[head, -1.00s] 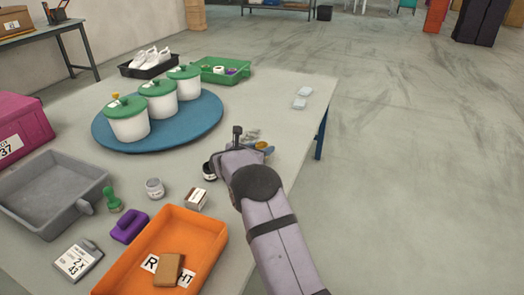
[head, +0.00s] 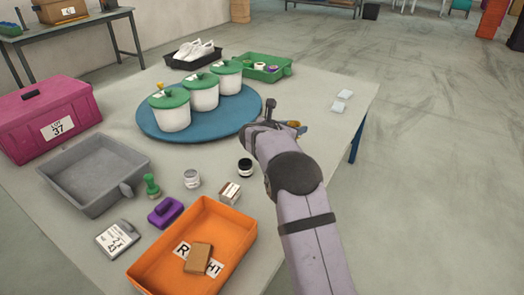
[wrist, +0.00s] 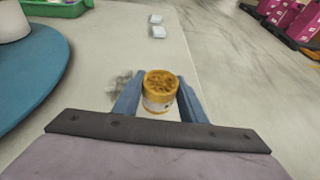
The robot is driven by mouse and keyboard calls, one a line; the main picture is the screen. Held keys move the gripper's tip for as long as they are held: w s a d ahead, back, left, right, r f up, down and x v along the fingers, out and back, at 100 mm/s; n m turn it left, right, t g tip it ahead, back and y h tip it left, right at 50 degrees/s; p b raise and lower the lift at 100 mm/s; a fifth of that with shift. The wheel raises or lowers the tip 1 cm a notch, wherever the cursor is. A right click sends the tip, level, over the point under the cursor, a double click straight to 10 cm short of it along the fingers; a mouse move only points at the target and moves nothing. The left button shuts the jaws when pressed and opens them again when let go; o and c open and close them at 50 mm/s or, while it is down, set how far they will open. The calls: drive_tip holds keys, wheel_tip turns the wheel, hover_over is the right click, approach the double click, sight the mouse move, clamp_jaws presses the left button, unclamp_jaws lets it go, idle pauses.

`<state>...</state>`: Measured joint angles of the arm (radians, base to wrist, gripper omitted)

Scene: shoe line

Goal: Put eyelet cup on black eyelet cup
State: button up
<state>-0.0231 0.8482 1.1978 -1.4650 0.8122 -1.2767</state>
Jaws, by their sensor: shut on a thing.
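My gripper (wrist: 160,98) is shut on an eyelet cup (wrist: 160,86) with a gold top and a pale label, held upright between the blue fingers. In the head view my gripper (head: 294,128) is over the right part of the table, where a bit of the gold cup (head: 293,123) shows and the arm hides the rest. Its height above the table is hard to tell. The black eyelet cup (head: 245,168) stands upright on the table, left of my forearm and nearer the camera than my gripper. It is not in the wrist view.
A grey-white cup (head: 192,179) and a small box (head: 229,193) stand near the black cup. An orange tray (head: 150,272) is in front. A blue round board (head: 152,131) with three lidded white pots is behind. Two pale blocks (head: 342,98) lie near the right edge.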

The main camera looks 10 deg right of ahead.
drive_tip(key=w+a+r+n+t+y+p, duration=0.1)
drive_tip(key=a+r+p, duration=0.15)
drive_tip(key=a, duration=0.55)
drive_tip(key=w+a+r+n+t+y+p, duration=0.1)
drive_tip(key=a+r+n, duration=0.15)
drive_tip(key=a, duration=0.65)
drive_tip(key=m+g+h+p, duration=0.1)
drive_tip(key=m, duration=0.2)
hover_over(245, 162)
drive_tip(key=shift+n, duration=0.25)
drive_tip(key=shift+w+f+b, duration=0.1)
drive_tip(key=shift+f+b, duration=0.6)
drive_tip(key=shift+f, duration=4.1)
drive_tip(key=shift+f, duration=0.2)
drive_tip(key=o, duration=1.2)
drive_tip(key=shift+c, duration=0.2)
